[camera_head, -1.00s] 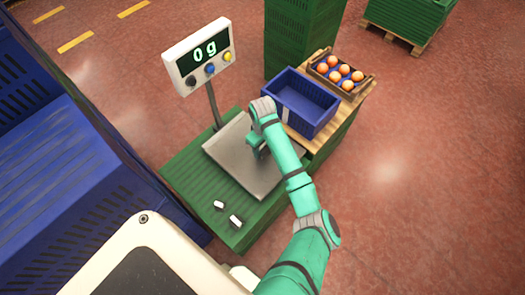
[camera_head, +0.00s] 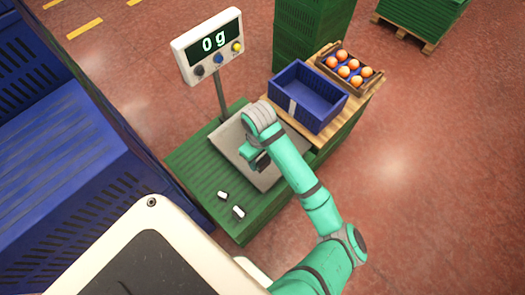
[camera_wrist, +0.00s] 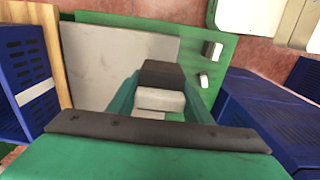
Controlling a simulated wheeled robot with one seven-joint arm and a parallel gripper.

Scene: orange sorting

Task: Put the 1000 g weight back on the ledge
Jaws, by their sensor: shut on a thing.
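My gripper (camera_head: 254,160) is above the grey scale plate (camera_head: 272,184), pointing down. In the wrist view my gripper (camera_wrist: 160,98) is shut on a block with a dark top and a white body, the held weight (camera_wrist: 162,101); its marking cannot be read. The green ledge (camera_head: 190,170) lies beside the plate, towards the lower left. Two smaller black-and-white weights stand on it, one (camera_head: 222,195) behind the other (camera_head: 238,212); they also show in the wrist view (camera_wrist: 211,50). The scale display (camera_head: 209,45) reads 0 g.
A blue crate (camera_head: 325,112) and a tray of oranges (camera_head: 324,66) stand on a wooden surface (camera_head: 335,135) right of the scale. A large blue crate stack (camera_head: 60,150) is at the left. The display post (camera_head: 219,95) rises behind the plate. The ledge has free room around the small weights.

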